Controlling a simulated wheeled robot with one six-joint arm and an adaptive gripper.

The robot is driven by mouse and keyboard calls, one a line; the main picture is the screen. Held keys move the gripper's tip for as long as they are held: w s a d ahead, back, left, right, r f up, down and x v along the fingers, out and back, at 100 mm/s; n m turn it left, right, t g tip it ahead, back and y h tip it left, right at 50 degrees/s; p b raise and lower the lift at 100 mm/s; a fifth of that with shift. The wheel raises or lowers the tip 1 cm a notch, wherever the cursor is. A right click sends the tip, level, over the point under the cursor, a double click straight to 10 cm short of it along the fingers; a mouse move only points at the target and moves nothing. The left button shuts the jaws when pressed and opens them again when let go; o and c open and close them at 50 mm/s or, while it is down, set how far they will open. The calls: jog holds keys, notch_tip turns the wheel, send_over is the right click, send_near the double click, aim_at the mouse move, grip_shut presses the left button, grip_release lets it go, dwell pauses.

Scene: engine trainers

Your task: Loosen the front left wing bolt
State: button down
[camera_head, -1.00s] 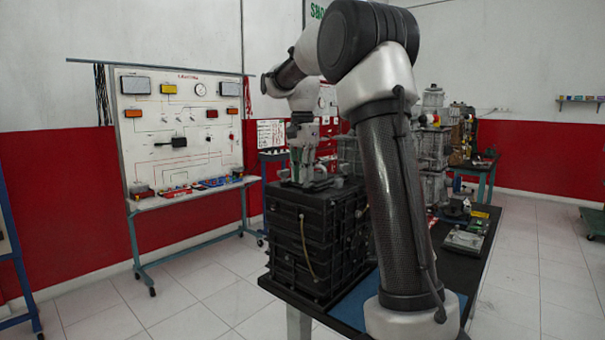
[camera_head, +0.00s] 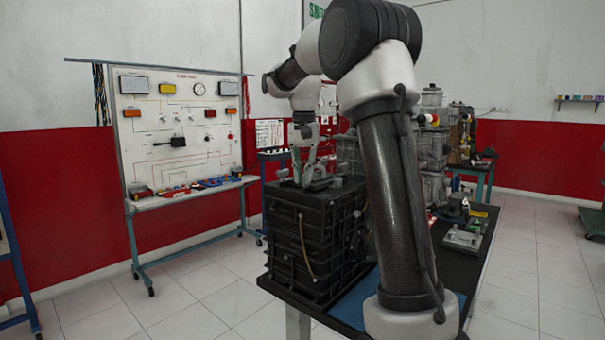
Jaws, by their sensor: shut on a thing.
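The black ribbed engine block (camera_head: 318,240) stands on the dark bench top in front of me, partly hidden behind my arm. Small grey metal parts (camera_head: 320,181) lie on its top. My gripper (camera_head: 304,178) points down at the top of the block, near its far left part. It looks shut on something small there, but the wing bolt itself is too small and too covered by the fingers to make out. A thin yellowish rod or tube (camera_head: 305,245) runs down the front face of the block.
The bench (camera_head: 345,320) has a blue mat (camera_head: 352,303) in front of the block. More engine parts (camera_head: 462,240) lie to the right of my arm. A wiring board on a wheeled stand (camera_head: 180,140) is at left. Tiled floor between is clear.

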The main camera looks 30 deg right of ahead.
jog(key=n, duration=0.6)
jog(key=shift+s+d, duration=0.2)
jog(key=shift+d, duration=0.2)
jog(key=n, duration=0.3)
jog(key=d+n, duration=0.1)
jog(key=n, duration=0.2)
jog(key=shift+n, duration=0.3)
jog(key=c, duration=1.4)
grip_release()
jog(key=shift+c, duration=0.2)
jog(key=shift+r, duration=0.1)
notch_tip(320, 180, up, 12)
